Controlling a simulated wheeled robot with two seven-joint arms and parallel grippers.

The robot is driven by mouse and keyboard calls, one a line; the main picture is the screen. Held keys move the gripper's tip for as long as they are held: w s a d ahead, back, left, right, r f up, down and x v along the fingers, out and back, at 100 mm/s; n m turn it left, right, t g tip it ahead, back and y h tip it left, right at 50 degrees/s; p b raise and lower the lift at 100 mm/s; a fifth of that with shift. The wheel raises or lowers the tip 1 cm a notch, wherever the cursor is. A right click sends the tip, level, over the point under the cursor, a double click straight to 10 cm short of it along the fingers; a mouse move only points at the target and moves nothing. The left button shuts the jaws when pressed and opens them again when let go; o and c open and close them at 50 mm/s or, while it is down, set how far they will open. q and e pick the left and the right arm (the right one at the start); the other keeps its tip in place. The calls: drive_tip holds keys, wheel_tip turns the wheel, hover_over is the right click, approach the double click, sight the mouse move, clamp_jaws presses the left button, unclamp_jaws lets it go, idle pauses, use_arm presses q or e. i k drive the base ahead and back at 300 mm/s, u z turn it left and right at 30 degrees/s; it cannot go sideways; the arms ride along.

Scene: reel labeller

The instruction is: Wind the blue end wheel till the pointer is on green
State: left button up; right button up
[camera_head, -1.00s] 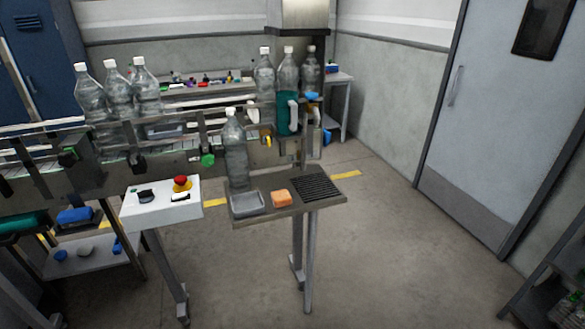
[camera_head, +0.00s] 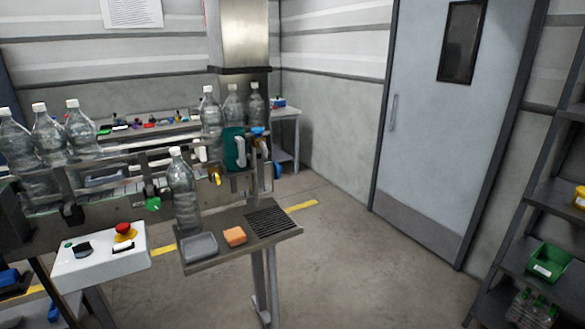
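The labelling line (camera_head: 110,205) runs from the left edge to the middle of the view. At its right end, a small blue part (camera_head: 277,169) shows partly behind the end frame; it may be the blue end wheel, seen nearly edge-on. Another blue part (camera_head: 258,130) sits on top of the end, beside a teal panel (camera_head: 233,150). A pointer and a green mark are too small or hidden to tell. Neither of my grippers is in view.
A side table at the line's front holds a clear bottle (camera_head: 183,190), a grey tray (camera_head: 199,246), an orange sponge (camera_head: 235,236) and a black grate (camera_head: 270,220). A control box (camera_head: 100,257) stands left. Floor is free to the right, before the door (camera_head: 430,130) and shelf (camera_head: 500,265).

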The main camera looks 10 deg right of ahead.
sight(277, 167)
drive_tip(key=z, duration=1.85)
drive_tip(key=i, duration=2.75)
drive_tip(key=u, duration=2.15)
drive_tip(key=i, duration=0.75)
drive_tip(key=u, duration=0.05)
